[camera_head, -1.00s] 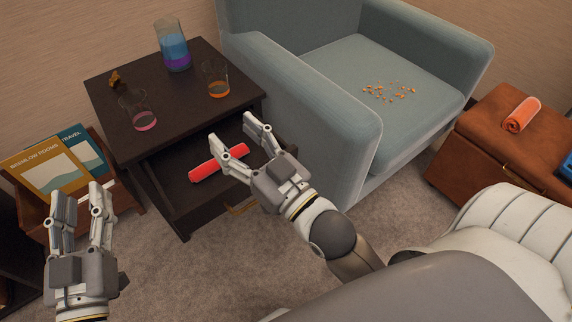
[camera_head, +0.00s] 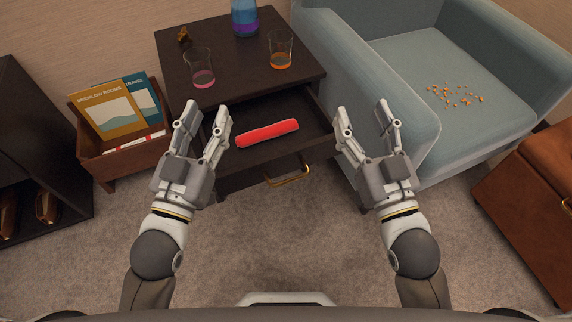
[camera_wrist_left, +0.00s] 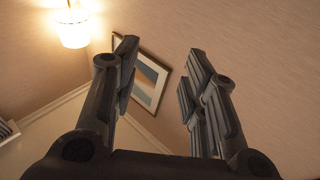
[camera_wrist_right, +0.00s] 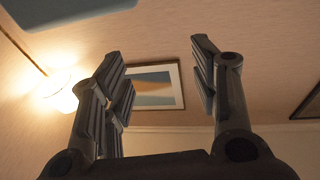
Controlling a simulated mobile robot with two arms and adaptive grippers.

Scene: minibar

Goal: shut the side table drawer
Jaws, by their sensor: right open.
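The dark side table (camera_head: 235,70) stands against the wall in the head view. Its drawer (camera_head: 262,163) is pulled out toward me, with a brass handle (camera_head: 288,175) on its front. A red cylindrical roll (camera_head: 267,133) lies inside the drawer. My left gripper (camera_head: 206,122) is open and empty by the drawer's left side. My right gripper (camera_head: 365,118) is open and empty by the drawer's right side. The left wrist view shows its fingers (camera_wrist_left: 155,75) spread with nothing between them. The right wrist view shows its fingers (camera_wrist_right: 160,75) spread and empty too.
A blue armchair (camera_head: 395,110) stands close on the right. A wooden magazine rack (camera_head: 100,160) is on the left. Carpet lies clear in front.

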